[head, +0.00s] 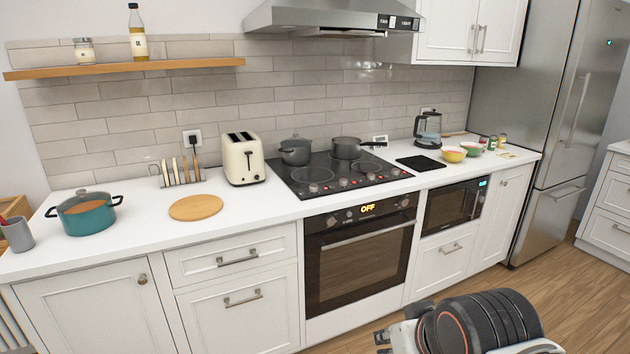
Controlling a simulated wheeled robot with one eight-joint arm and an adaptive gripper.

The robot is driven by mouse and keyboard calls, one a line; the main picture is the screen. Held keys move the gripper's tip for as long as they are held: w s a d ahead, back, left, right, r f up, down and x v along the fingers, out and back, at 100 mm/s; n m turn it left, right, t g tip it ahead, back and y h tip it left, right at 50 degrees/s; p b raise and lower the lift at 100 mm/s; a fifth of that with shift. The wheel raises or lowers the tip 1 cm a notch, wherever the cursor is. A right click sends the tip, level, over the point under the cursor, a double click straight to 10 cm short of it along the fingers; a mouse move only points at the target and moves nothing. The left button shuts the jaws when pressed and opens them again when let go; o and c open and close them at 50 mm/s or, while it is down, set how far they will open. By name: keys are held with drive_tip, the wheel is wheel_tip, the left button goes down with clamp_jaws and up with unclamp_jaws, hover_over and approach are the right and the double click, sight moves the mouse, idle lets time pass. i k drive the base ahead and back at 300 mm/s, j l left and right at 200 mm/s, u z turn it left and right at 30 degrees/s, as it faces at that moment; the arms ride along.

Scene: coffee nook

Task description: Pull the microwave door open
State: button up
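The microwave (453,207) is built into the white cabinets under the counter, right of the oven. Its dark glass door looks shut and flush with the front. A vertical handle (475,204) runs near the door's right side, below a small lit blue display. My arm shows at the bottom right, in front of and below the microwave. Small dark parts at its left end look like my gripper (382,338), apart from the microwave. Its fingers are too small and cut off to tell whether they are open.
The oven (360,256) with its bar handle is left of the microwave. A drawer (446,253) with a handle is below it and a cabinet door (503,213) right of it. The fridge (553,120) stands farther right. Wooden floor (580,300) is clear in front.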

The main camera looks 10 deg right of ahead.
sight(447, 207)
drive_tip(key=i+l+z, duration=0.1)
drive_tip(key=i+z, duration=0.75)
drive_tip(key=i+j+z, duration=0.1)
drive_tip(key=i+z, duration=0.2)
drive_tip(key=z, duration=0.15)
drive_tip(key=i+l+z, duration=0.3)
drive_tip(key=i, duration=0.3)
drive_tip(key=i+l+z, duration=0.1)
drive_tip(key=i+z, duration=0.2)
drive_tip(key=i, duration=0.35)
drive_tip(key=i+l+u, duration=0.15)
drive_tip(key=i+l, duration=0.3)
